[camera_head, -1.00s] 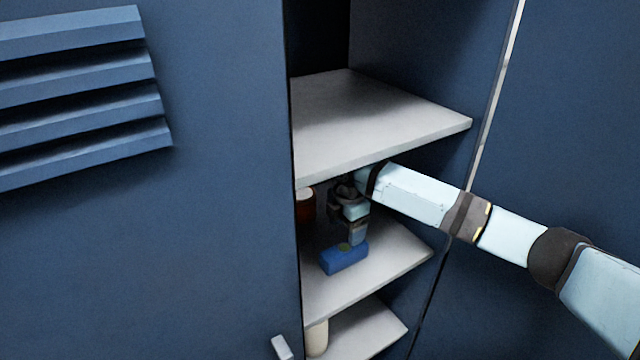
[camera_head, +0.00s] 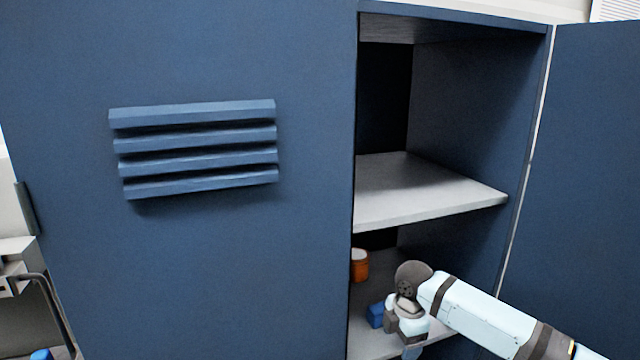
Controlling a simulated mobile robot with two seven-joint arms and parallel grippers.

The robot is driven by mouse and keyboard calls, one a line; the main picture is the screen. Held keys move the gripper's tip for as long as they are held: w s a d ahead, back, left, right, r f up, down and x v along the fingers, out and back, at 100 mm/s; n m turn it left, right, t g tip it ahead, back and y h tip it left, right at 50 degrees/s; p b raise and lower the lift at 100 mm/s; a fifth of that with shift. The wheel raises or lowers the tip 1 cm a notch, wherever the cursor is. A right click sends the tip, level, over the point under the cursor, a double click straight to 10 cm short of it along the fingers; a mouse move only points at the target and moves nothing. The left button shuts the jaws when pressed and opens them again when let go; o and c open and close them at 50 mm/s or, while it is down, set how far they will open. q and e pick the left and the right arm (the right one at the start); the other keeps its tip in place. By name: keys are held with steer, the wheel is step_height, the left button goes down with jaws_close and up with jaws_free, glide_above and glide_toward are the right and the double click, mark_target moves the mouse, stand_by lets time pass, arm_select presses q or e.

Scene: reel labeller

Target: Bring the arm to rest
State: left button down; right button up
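My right arm comes in from the lower right, in front of the open side of the blue cabinet (camera_head: 300,250). My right gripper (camera_head: 408,350) hangs down from the wrist at the middle shelf's height. Its fingers are small and partly hidden, so I cannot tell if they are open or shut. A blue box (camera_head: 375,314) shows behind and left of the gripper and seems to sit on the middle shelf (camera_head: 365,343); the gripper hides part of it. My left gripper is not in view.
An orange-brown jar (camera_head: 359,265) with a pale lid stands deeper on the middle shelf. The upper shelf (camera_head: 430,190) is empty. The open right door (camera_head: 580,180) stands beside the arm; the left door is shut. Grey equipment (camera_head: 20,265) shows at far left.

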steer(key=s+a+f+m+t+y, duration=0.5)
steer(key=s+a+f+m, duration=0.4)
steer(key=s+f, duration=0.5)
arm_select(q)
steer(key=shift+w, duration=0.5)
arm_select(e)
steer(key=s+d+f+m+t+h, duration=0.1)
steer(key=s+d+m, duration=0.3)
steer(key=s, duration=0.5)
steer(key=s+d+f+m+t+h, duration=0.1)
steer(key=s+d+f+m+t, duration=0.3)
steer(key=s+d, duration=0.3)
steer(key=s+m, duration=0.1)
steer(key=s, duration=0.2)
steer(key=shift+d+f+m+t, duration=0.15)
steer(key=shift+d+m+t, duration=0.05)
steer(key=shift+m+t, duration=0.1)
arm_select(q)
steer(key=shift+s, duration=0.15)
